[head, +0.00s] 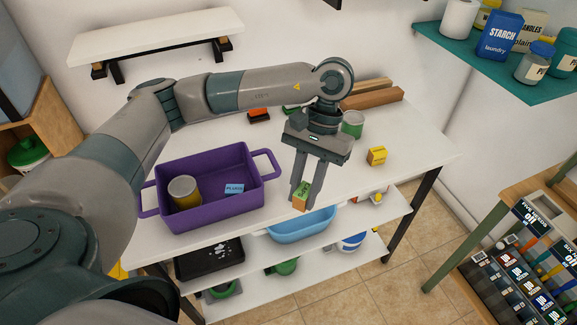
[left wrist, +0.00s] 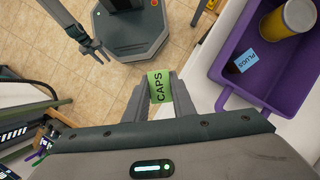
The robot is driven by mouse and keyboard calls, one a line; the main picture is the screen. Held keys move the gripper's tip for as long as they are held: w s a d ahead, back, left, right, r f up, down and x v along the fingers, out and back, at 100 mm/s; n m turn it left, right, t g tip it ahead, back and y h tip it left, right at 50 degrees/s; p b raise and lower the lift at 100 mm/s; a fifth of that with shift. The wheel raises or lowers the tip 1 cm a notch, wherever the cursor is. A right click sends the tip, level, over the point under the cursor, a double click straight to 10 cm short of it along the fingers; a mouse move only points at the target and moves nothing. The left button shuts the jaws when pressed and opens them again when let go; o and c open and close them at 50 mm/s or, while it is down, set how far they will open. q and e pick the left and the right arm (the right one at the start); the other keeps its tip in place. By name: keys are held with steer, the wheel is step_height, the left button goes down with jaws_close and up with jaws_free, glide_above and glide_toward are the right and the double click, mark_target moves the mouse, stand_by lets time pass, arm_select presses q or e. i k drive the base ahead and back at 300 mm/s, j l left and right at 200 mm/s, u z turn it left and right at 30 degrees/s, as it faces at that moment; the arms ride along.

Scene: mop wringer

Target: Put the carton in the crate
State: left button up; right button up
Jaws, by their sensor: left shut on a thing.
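My left gripper (head: 304,187) is shut on a small green and tan carton (head: 301,195). In the left wrist view the carton (left wrist: 159,87) shows a green face reading CAPS between the two fingers. The gripper points down near the table's front edge, right of the purple crate (head: 243,190) and outside it. The crate has a handle at each end and holds a yellow can (head: 185,193) and a blue PLUGS box (head: 234,188). My right gripper (left wrist: 95,50) shows small in the left wrist view, away from the carton, its fingers apart.
A yellow box (head: 376,156) and a green tin (head: 352,124) stand on the white table (head: 420,150). A blue basin (head: 300,226) and a black tray (head: 210,260) are on the shelf below. The table's right side has free room.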

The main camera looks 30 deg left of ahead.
mark_target(230, 179)
steer(key=l+u, duration=0.2)
steer(key=u, duration=0.2)
steer(key=k+l+u, duration=0.1)
steer(key=u, duration=0.3)
steer(key=l+u, duration=0.2)
steer(key=u, duration=0.2)
steer(key=k, duration=0.05)
